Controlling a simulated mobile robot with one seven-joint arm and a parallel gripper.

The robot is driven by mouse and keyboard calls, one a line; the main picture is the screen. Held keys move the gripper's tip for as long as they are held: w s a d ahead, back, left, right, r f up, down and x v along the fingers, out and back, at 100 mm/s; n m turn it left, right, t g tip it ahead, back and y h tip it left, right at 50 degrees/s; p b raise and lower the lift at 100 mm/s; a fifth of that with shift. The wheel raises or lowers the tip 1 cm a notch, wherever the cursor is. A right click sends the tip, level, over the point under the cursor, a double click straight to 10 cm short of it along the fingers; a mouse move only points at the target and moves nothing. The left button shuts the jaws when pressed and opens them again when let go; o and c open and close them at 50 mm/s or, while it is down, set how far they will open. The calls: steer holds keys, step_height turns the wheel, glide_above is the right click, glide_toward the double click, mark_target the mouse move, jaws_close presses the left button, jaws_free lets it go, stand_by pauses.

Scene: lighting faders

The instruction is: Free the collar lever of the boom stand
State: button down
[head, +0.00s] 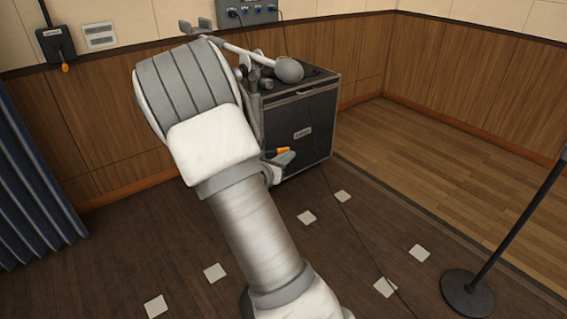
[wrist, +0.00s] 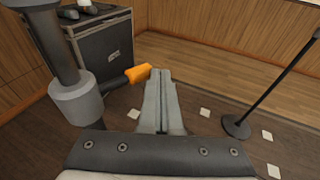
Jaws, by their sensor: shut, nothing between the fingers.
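The collar lever (wrist: 138,73) has an orange grip on a dark rod. It sticks out to the right from a grey collar (wrist: 78,104) on the boom stand's dark post (wrist: 55,45) in the wrist view. The lever's orange end (head: 283,150) also shows in the head view, where my arm hides much of the stand. My gripper (wrist: 160,75) is shut and empty, its fingertips just right of the orange end. I cannot tell whether they touch it. In the head view my gripper (head: 284,160) shows just beside the orange end.
A black case (head: 303,130) stands behind the lever, with the stand's pale boom (head: 235,48) and a grey rounded weight (head: 289,69) above it. A thin black post on a round base (head: 468,292) stands at right. White squares mark the dark floor. A blue curtain (head: 35,185) hangs left.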

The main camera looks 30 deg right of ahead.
steer(key=shift+w+d, duration=0.7)
steer(key=shift+w, duration=0.15)
stand_by(0.5)
